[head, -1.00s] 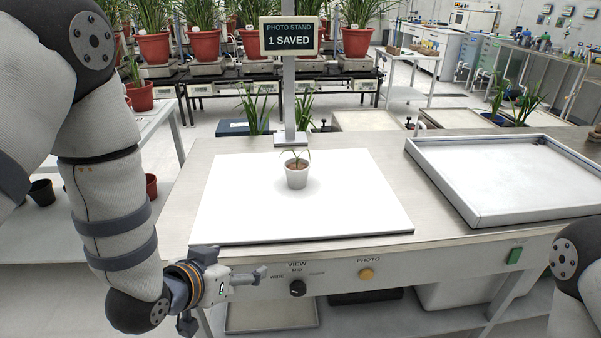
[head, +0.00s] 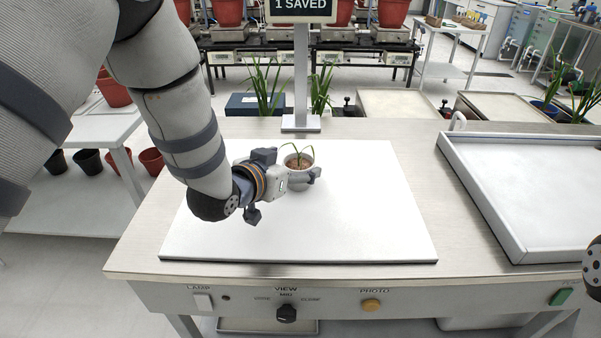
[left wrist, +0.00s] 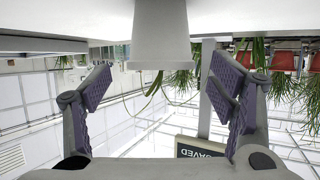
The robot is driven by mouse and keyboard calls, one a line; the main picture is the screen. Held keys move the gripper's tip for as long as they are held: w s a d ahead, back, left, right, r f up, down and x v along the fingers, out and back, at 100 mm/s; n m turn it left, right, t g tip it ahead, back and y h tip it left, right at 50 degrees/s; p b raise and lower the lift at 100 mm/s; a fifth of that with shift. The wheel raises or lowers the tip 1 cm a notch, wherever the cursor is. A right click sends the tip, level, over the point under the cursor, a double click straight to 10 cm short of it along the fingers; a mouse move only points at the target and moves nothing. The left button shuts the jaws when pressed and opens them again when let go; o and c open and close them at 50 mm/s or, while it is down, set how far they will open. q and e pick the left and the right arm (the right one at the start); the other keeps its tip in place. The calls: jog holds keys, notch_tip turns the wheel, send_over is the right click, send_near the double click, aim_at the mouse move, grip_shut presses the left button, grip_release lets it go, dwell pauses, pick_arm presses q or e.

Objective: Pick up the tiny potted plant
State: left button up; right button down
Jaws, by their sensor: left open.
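The tiny potted plant (head: 299,184) is a small white pot with brown soil and a few thin green leaves. It stands upright on the white board (head: 370,225) in the head view. My left gripper (head: 291,170) is open and reaches in from the left at the pot, with its fingers around or close beside it. In the left wrist view, which is upside down, the white pot (left wrist: 161,35) shows between the two spread fingers of the gripper (left wrist: 168,84). Whether a finger touches the pot is unclear. My right gripper is out of view.
The photo stand post (head: 301,85) rises behind the pot, with a sign (head: 302,8) reading "1 SAVED". A raised-edge tray (head: 530,190) lies to the right on the bench. The bench front carries a knob (head: 286,313) and buttons. The board's right part is clear.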

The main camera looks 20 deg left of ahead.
aim_at(298, 163)
pick_arm(q)
jog(key=x, duration=0.3)
jog(key=shift+w+f, duration=0.15)
jog(key=shift+w+d, duration=0.1)
jog(key=shift+w, duration=0.35)
jog(key=c, duration=1.4)
